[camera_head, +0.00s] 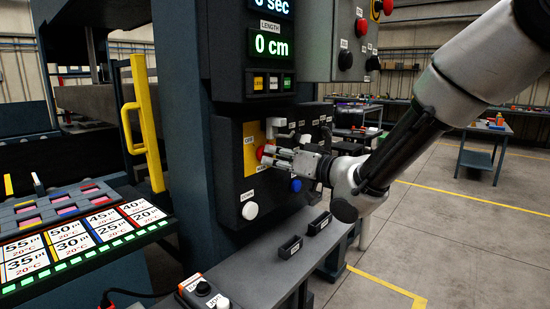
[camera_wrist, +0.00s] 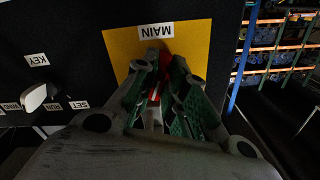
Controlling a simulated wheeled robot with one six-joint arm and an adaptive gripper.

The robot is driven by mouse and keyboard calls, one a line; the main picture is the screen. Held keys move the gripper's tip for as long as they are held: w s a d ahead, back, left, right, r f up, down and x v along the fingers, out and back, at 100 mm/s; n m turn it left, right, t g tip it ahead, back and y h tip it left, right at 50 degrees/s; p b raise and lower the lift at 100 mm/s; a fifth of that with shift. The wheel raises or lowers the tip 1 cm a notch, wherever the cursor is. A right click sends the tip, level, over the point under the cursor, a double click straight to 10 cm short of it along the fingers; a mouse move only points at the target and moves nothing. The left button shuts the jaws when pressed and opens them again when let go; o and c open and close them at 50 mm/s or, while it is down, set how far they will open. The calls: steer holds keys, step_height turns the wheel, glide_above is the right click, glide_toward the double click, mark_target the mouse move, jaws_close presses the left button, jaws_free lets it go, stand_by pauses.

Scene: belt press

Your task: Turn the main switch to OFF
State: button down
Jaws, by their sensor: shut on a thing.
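The main switch (camera_head: 261,153) is a red knob on a yellow plate (camera_head: 249,132) on the front of the dark press panel. An OFF label shows at the plate's left, and a MAIN label (camera_wrist: 156,30) shows upside down in the wrist view. My gripper (camera_head: 272,155) reaches in from the right and is shut on the red switch handle (camera_wrist: 155,92). In the wrist view the green-padded fingers (camera_wrist: 172,100) lie on both sides of the handle and hide part of it. I cannot tell exactly which position the handle points to.
A white DOWN knob (camera_head: 250,211) and a blue knob (camera_head: 296,185) sit below my gripper. A white key switch (camera_wrist: 33,98) is beside the yellow plate. A grey ledge (camera_head: 255,262) juts out below the panel.

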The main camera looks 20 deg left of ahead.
steer(key=n, duration=1.3)
steer(key=shift+n, duration=0.3)
stand_by(0.3)
steer(key=c, duration=1.5)
jaws_free()
steer(key=shift+o, duration=0.2)
steer(key=shift+d, duration=0.1)
steer(key=v, duration=1.1)
steer(key=shift+d, duration=0.4)
